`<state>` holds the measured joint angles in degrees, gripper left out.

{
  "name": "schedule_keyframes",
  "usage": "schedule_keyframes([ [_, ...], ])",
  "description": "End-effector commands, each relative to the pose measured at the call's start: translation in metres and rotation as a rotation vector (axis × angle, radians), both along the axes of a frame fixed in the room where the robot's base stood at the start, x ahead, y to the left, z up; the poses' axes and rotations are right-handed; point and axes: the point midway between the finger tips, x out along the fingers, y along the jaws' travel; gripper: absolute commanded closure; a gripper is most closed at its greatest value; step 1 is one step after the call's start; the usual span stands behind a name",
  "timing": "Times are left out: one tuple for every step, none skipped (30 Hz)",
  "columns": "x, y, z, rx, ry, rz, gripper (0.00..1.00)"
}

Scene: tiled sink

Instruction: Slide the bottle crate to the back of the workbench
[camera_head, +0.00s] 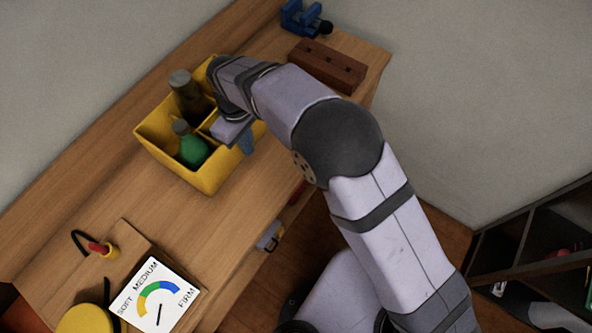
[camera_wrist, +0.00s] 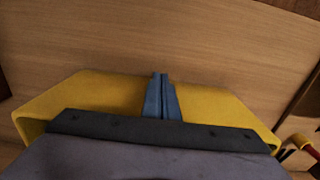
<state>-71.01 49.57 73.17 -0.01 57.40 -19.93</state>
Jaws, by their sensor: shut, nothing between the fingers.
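The yellow bottle crate (camera_head: 225,172) stands on the wooden workbench (camera_head: 120,185), with a strip of bare bench between it and the wall behind. It holds a dark bottle (camera_head: 186,95) and a green bottle (camera_head: 191,148) in separate compartments. My gripper (camera_head: 248,146) is shut and empty at the crate's right side, its blue fingers at or just by the outer wall. In the wrist view, the shut fingers (camera_wrist: 160,95) lie in front of the yellow crate wall (camera_wrist: 90,92); contact cannot be told. My arm hides part of the crate's far right end.
A brown block with holes (camera_head: 327,66) and a blue vise (camera_head: 304,18) sit at the bench's far end. A SOFT-MEDIUM-FIRM dial card (camera_head: 160,293) and a red-and-yellow tool (camera_head: 104,248) are at the near end. A dark shelf (camera_head: 535,260) stands right.

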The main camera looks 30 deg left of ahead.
Motion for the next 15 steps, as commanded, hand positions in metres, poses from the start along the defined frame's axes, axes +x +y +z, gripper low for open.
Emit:
schedule_keyframes([
  [0.000, 0.009, 0.002, 0.006, -0.002, 0.001, 1.00],
  [0.000, 0.013, 0.002, 0.007, -0.002, 0.001, 1.00],
  [0.000, 0.017, 0.002, 0.007, -0.002, 0.000, 1.00],
  [0.000, 0.020, 0.002, 0.007, -0.002, 0.000, 1.00],
  [0.000, 0.023, 0.002, 0.006, -0.001, 0.000, 1.00],
  [0.000, 0.028, 0.002, 0.007, -0.002, 0.001, 1.00],
  [0.000, 0.031, 0.002, 0.007, -0.002, 0.001, 1.00],
  [0.000, 0.034, 0.002, 0.007, -0.002, 0.001, 1.00],
  [0.000, 0.038, 0.002, 0.007, -0.002, 0.001, 1.00],
  [-0.001, 0.040, 0.002, 0.006, -0.001, 0.001, 1.00],
  [-0.001, 0.043, 0.002, 0.007, -0.002, 0.001, 1.00],
  [-0.001, 0.047, 0.002, 0.007, -0.002, 0.001, 1.00],
  [-0.001, 0.049, 0.002, 0.007, -0.002, 0.001, 1.00],
  [-0.001, 0.050, 0.002, 0.006, -0.001, 0.001, 1.00],
  [-0.001, 0.053, 0.002, 0.008, -0.002, 0.001, 1.00],
])
